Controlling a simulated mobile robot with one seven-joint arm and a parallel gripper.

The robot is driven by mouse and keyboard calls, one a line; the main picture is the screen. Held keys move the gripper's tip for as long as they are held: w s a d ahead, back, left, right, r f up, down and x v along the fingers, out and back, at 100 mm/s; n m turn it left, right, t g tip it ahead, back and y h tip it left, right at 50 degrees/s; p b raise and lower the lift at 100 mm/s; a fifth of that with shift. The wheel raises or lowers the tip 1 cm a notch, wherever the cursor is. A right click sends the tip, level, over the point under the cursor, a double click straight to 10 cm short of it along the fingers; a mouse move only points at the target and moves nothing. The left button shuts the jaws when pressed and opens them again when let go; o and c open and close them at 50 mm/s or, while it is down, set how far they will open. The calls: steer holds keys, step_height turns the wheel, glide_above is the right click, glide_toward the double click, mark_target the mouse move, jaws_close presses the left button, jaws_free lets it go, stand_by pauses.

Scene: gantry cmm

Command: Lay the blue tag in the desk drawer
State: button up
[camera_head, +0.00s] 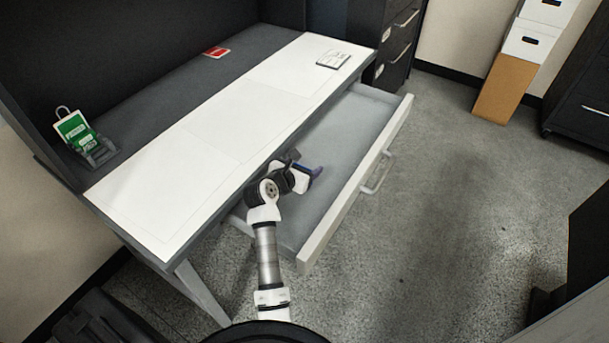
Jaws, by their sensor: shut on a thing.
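The desk drawer (350,200) is pulled out from under the desk, and its grey inside is open to view. My gripper (308,174) is over the left part of the drawer. It is shut on the blue tag (316,172), of which a small dark blue part shows at the fingertips. My wrist hides part of the tag and the fingers. I cannot tell whether the tag touches the drawer floor.
The desk (200,140) has a white top strip. A green tag (74,128) stands in a holder at its left end. A red tag (216,52) and a small pad (333,59) lie farther back. Boxes (525,45) stand by the far wall. The floor right of the drawer is clear.

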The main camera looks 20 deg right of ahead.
steer(key=shift+f, duration=2.25)
steer(key=o, duration=1.2)
steer(key=shift+f, duration=0.1)
steer(key=shift+c, duration=0.2)
steer(key=shift+r, duration=0.2)
steer(key=b+v, duration=0.1)
steer(key=v, duration=1.1)
steer(key=shift+f, duration=0.15)
